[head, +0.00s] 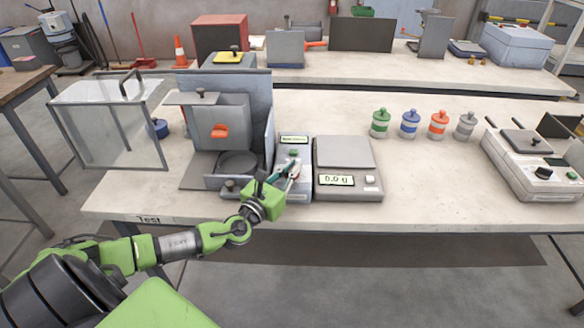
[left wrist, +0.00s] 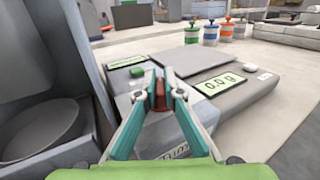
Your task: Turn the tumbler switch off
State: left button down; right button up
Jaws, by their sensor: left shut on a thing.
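The tumbler switch (left wrist: 160,96) is a small red lever on the grey control box (head: 293,190). The box also has a green display and a green button (left wrist: 136,72). In the left wrist view the lever stands between the fingertips of my left gripper (left wrist: 158,88), which is shut on it. In the head view my left gripper (head: 290,170) reaches over the front part of the box, and its fingers mostly hide the switch. I cannot tell the lever's exact tilt. My right gripper is not in view.
A scale (head: 344,150) reading 0.0 stands close right of the box. The grey bagger housing (head: 270,130) stands close left, with a clear guard door (head: 110,130) swung out. Several coloured jars (head: 409,125) stand farther right. The table front between scale and right-hand device is clear.

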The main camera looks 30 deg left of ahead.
pick_arm(q)
jog(key=n+y+p, duration=0.2)
jog(key=y+p, duration=0.1)
jog(key=shift+d+r+g+y, duration=0.1)
jog(key=shift+r+g+y, duration=0.2)
jog(key=shift+n+y+p, duration=0.6)
jog(key=n+y, duration=0.1)
jog(key=n+g+y, duration=0.1)
jog(key=shift+f+g+y+p, duration=0.2)
jog(key=shift+g+y+p, duration=0.1)
jog(key=shift+p, duration=0.05)
jog(key=shift+f+n+g+y, duration=0.1)
jog(key=shift+n+g+y, duration=0.7)
jog(key=shift+y, duration=0.4)
jog(key=shift+w+n+g+y+b, duration=0.1)
jog(key=shift+n+g+y+b, duration=0.25)
jog(key=shift+n+g+y, duration=0.55)
jog(key=shift+n+g+y+b, duration=0.9)
jog(key=shift+n+g+y, duration=0.65)
jog(key=shift+g, duration=0.25)
